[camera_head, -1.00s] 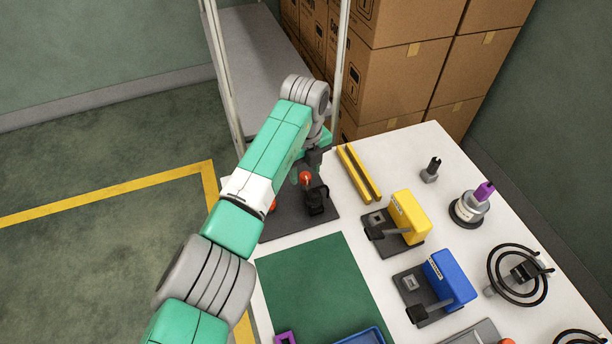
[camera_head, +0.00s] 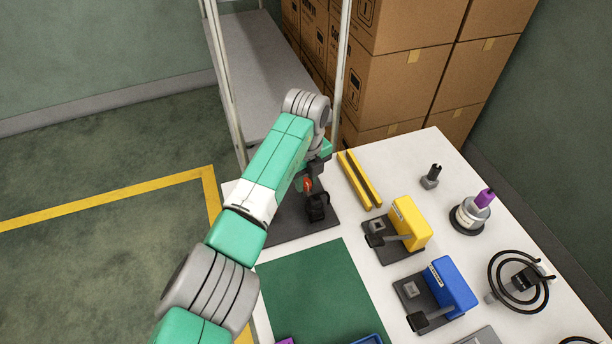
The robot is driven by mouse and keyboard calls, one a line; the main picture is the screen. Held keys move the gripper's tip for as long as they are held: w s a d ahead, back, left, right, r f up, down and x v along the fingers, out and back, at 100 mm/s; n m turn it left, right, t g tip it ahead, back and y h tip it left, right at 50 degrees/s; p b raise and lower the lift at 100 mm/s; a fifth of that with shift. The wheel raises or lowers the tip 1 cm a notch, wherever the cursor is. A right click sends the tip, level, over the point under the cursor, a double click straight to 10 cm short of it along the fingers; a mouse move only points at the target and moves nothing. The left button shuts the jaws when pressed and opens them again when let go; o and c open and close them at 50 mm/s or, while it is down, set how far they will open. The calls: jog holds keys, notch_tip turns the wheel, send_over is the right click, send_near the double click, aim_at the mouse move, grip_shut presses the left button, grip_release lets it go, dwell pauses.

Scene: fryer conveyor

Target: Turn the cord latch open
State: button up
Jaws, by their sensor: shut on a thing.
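A small black fixture (camera_head: 317,207) stands on a dark grey plate (camera_head: 290,228) at the table's far left corner. A red knob (camera_head: 308,185) shows at its upper left; I take this to be the cord latch, though no label shows. My gripper (camera_head: 307,180) reaches down at the knob and is shut on it. The fingertips are small and partly hidden by my wrist, so the exact grip is unclear. My arm hides part of the plate.
A yellow rail (camera_head: 359,179) lies just right of the plate. Yellow (camera_head: 409,224) and blue (camera_head: 453,284) clamp-like units and a coiled black cord (camera_head: 518,282) stand farther right. A green mat (camera_head: 315,290) lies in front. Shelf posts (camera_head: 340,75) and boxes (camera_head: 400,85) are behind.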

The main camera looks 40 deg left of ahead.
aim_at(306, 182)
jog(key=n+p, duration=0.3)
jog(key=shift+r, duration=0.25)
jog(key=n+p, duration=0.2)
jog(key=n, duration=0.2)
jog(key=shift+f+n, duration=0.1)
jog(key=shift+n, duration=0.3)
jog(key=n+p, duration=0.1)
jog(key=n, duration=0.3)
jog(key=shift+n+p, duration=0.45)
jog(key=shift+n, duration=2.25)
jog(key=o, duration=1)
jog(key=shift+f, duration=0.1)
notch_tip(306, 182, up, 8)
jog(key=p, duration=0.3)
jog(key=shift+f, duration=0.1)
